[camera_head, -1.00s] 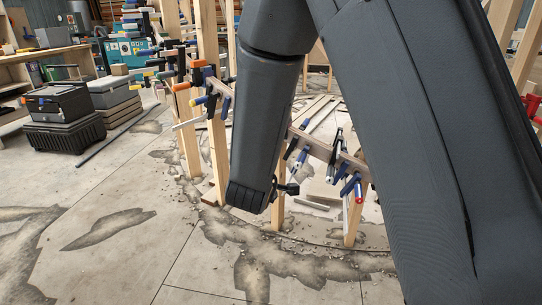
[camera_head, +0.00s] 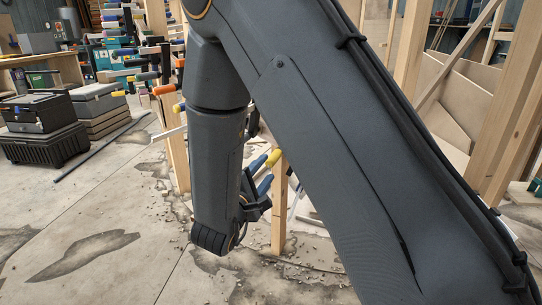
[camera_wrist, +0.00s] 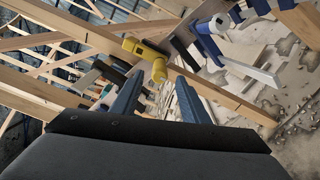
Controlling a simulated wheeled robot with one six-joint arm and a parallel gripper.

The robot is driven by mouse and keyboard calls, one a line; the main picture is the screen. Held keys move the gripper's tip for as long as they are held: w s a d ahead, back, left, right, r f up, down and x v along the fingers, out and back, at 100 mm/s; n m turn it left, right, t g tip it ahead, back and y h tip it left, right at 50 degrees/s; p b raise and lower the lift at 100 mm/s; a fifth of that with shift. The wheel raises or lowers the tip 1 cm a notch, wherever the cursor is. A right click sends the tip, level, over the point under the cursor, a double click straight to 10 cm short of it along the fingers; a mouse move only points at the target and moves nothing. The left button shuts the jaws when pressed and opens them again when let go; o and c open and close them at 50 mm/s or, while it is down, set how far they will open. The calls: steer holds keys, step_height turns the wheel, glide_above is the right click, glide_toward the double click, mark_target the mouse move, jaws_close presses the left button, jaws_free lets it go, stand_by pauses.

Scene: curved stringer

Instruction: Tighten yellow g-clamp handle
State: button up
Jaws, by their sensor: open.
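The yellow g-clamp handle (camera_wrist: 146,53) shows in the wrist view just beyond my fingertips, its near end lined up with the gap between them. My gripper (camera_wrist: 160,76) is open, with one blue finger on each side of that gap and nothing held. In the head view the yellow handle (camera_head: 273,157) shows right by the blue fingertips of my gripper (camera_head: 262,174). I cannot tell whether the fingers touch it. The rest of this clamp is mostly hidden behind my arm in the head view.
A blue clamp (camera_wrist: 209,44) sits to the right of the yellow handle in the wrist view. A long wooden beam (camera_wrist: 235,97) runs close past my right finger. A wooden post (camera_head: 279,205) stands beside my gripper. Black cases (camera_head: 45,130) stand at left; open concrete floor lies in front.

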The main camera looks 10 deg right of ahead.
mark_target(274, 159)
steer(key=shift+b+x, duration=1.2)
steer(key=shift+x, duration=2.75)
jaws_close()
